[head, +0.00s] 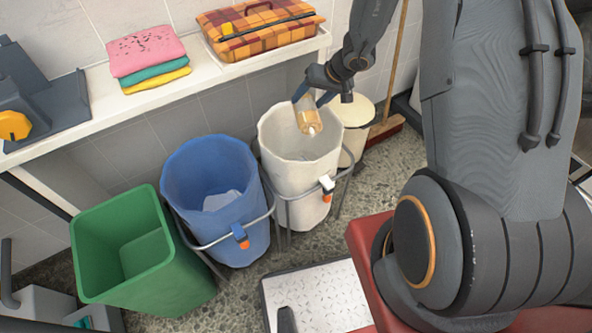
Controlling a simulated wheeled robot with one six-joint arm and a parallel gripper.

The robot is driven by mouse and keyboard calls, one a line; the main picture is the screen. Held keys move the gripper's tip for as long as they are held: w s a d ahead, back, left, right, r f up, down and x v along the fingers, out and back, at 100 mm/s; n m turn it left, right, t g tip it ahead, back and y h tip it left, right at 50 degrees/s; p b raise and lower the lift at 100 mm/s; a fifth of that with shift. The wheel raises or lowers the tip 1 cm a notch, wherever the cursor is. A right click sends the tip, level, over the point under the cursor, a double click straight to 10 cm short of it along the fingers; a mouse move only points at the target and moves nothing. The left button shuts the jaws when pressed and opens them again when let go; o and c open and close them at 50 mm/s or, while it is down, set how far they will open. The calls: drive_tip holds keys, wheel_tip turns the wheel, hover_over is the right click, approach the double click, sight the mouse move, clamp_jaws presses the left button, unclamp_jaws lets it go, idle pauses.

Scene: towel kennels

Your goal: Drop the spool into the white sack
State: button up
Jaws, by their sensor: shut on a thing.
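The white sack (281,182) hangs open in a metal frame, with a white and orange clip on its front. My gripper (310,98) is above the sack's right rear rim, pointing down. It is shut on the spool (309,116), which looks tan with a pale end. The spool is tilted and appears over the sack's mouth, near the rim. How far it is above the rim cannot be told exactly. The gripper's fingers partly cover the spool's upper part.
A blue sack (240,228) and a green bin (150,262) stand to the left. A cream bin (356,115) and a broom (386,125) are behind right. The shelf (130,103) holds folded towels (148,58) and a plaid basket (258,30).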

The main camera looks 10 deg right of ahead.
drive_tip(key=shift+f, duration=0.65)
drive_tip(key=o, duration=1.2)
drive_tip(key=v, duration=0.8)
drive_tip(key=shift+b, duration=0.45)
drive_tip(key=shift+a, duration=0.15)
